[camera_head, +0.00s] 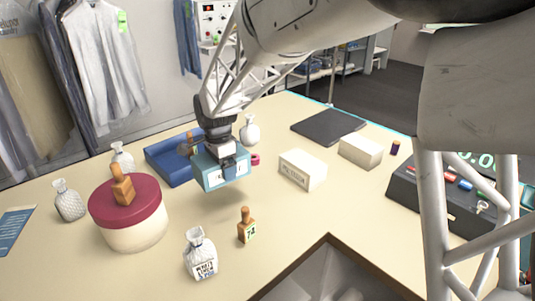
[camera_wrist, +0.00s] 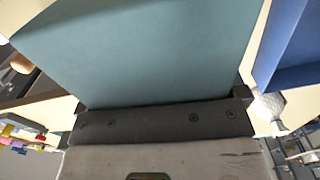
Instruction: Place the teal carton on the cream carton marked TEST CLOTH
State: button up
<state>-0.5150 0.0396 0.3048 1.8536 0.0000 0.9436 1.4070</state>
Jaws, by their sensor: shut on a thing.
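The teal carton (camera_head: 212,178) is held in the air above the table, with a pale label on its front face; it fills the upper part of the wrist view (camera_wrist: 150,50). My gripper (camera_head: 229,164) is shut on it from above. A cream carton (camera_head: 302,169) with printing on its front stands on the table to the right of the teal carton; the print is too small to read surely. A second cream carton (camera_head: 360,150) stands farther right, with no marking visible. The teal carton is apart from both.
A blue tray (camera_head: 165,163) lies behind the teal carton. A round box with a dark red lid (camera_head: 128,205), a white bottle (camera_head: 200,254) and a small brown bottle (camera_head: 246,226) stand in front and left. A dark flat pad (camera_head: 328,126) lies at the back. A sunken bin (camera_head: 325,280) opens at the front.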

jog(key=w+d+r+m, duration=0.1)
jog(key=w+d+m, duration=0.1)
jog(key=d, duration=1.3)
jog(key=w+d+r+m, duration=0.1)
jog(key=w+d+m, duration=0.2)
jog(key=d, duration=1.2)
jog(key=w+d+r+m, duration=0.1)
jog(key=w+d, duration=0.3)
jog(key=d, duration=1.1)
jog(key=shift+w+d+m, duration=0.35)
jog(key=shift+m, duration=0.55)
jog(key=shift+f, duration=0.1)
send_over(362, 143)
jog(key=shift+w+d+f, duration=0.1)
jog(key=shift+f, duration=0.6)
jog(key=shift+f, duration=0.1)
